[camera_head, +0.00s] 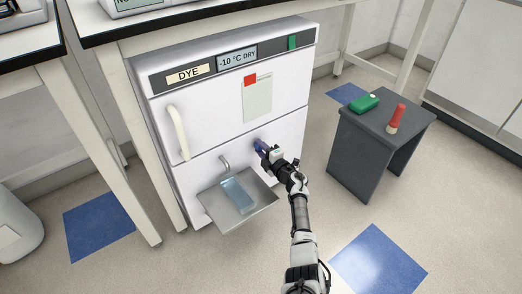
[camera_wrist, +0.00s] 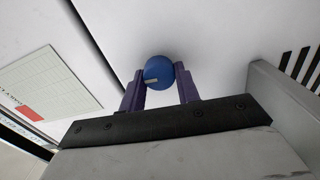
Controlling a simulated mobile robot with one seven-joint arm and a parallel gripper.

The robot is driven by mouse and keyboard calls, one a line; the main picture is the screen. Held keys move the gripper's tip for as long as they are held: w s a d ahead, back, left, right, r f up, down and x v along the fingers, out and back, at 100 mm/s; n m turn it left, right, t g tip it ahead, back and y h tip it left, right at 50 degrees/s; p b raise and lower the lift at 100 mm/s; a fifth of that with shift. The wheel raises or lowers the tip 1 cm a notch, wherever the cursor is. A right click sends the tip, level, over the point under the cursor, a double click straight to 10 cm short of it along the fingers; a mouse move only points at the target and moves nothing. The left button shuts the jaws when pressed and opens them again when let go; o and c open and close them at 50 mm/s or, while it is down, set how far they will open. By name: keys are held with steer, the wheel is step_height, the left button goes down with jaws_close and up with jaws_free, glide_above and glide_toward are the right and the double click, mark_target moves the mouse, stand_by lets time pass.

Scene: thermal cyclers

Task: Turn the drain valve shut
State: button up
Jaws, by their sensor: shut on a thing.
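The drain valve shows as a round blue knob (camera_wrist: 158,72) with a small pale mark, on the white front of the freezer (camera_head: 283,129). My gripper (camera_head: 262,149) is at the freezer's lower front, right of the metal spout (camera_head: 225,162). In the wrist view my gripper's purple fingers (camera_wrist: 160,90) are shut on the blue knob, one on each side. In the head view the knob is mostly hidden by my gripper. A metal tray (camera_head: 209,203) with a bluish patch of what looks like water sits under the spout.
A grey side table (camera_head: 360,132) at right holds a green box (camera_head: 364,103) and a red-topped brush-like item (camera_head: 396,118). The freezer has a white door handle (camera_head: 178,132) and a posted sheet (camera_head: 258,104). A bench (camera_head: 120,150) stands over it. Floor in front is clear.

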steer(key=shift+d+n, duration=0.1)
steer(key=shift+n, duration=0.4)
steer(key=o, duration=1)
steer(key=shift+s, duration=0.1)
